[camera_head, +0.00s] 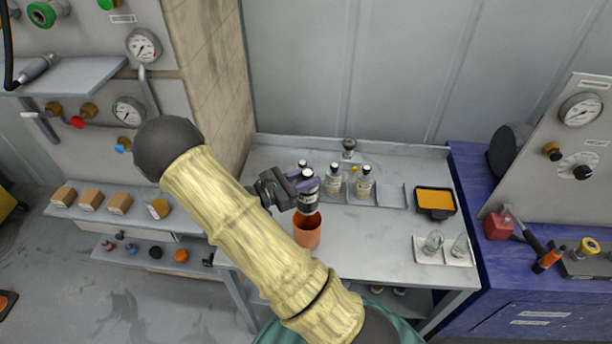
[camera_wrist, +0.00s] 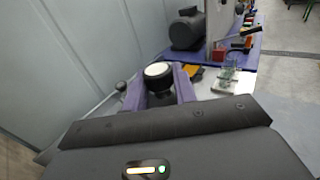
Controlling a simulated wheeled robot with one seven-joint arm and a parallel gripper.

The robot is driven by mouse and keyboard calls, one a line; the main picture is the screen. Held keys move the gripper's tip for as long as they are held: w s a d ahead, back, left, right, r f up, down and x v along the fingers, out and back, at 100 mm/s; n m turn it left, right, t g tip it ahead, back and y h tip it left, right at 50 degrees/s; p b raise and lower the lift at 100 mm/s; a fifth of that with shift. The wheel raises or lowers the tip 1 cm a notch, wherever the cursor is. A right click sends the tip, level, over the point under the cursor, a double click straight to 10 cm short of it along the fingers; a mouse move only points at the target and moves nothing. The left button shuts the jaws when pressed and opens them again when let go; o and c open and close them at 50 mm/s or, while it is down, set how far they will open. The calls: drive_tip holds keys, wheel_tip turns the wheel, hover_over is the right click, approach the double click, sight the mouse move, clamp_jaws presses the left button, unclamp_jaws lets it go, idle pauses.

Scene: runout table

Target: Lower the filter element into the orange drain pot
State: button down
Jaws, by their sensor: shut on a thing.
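The filter element (camera_head: 308,203) is a dark cylinder with a pale band and a white round top. My gripper (camera_head: 306,186) is shut on it, with one purple finger on each side. In the wrist view the black body and white top (camera_wrist: 158,70) stand between the two purple fingers. The element looks upright. The orange drain pot (camera_head: 307,235) stands on the table directly below it in the head view. The element's lower end shows close to the pot's far rim and appears above it; the exact gap is hard to tell. The pot does not show in the wrist view.
Labelled bottles (camera_head: 364,187) stand behind and right of the pot. A black tray with a yellow inside (camera_head: 435,201) and glassware on a white mat (camera_head: 433,243) are farther right. The bare tabletop (camera_head: 365,235) right of the pot is clear. A wall closes the back.

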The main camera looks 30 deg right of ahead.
drive_tip(key=shift+w+f+b, duration=0.1)
drive_tip(key=shift+f+b, duration=1.5)
drive_tip(key=shift+f, duration=1)
drive_tip(key=shift+f+b, duration=2.9)
drive_tip(key=shift+f, duration=1.85)
drive_tip(key=c, duration=1)
unclamp_jaws()
drive_tip(key=shift+c, duration=0.2)
drive_tip(key=a+b, duration=0.5)
drive_tip(key=a, duration=1.2)
drive_tip(key=shift+s+a+r, duration=0.15)
drive_tip(key=shift+s+a, duration=0.05)
drive_tip(key=shift+s, duration=0.1)
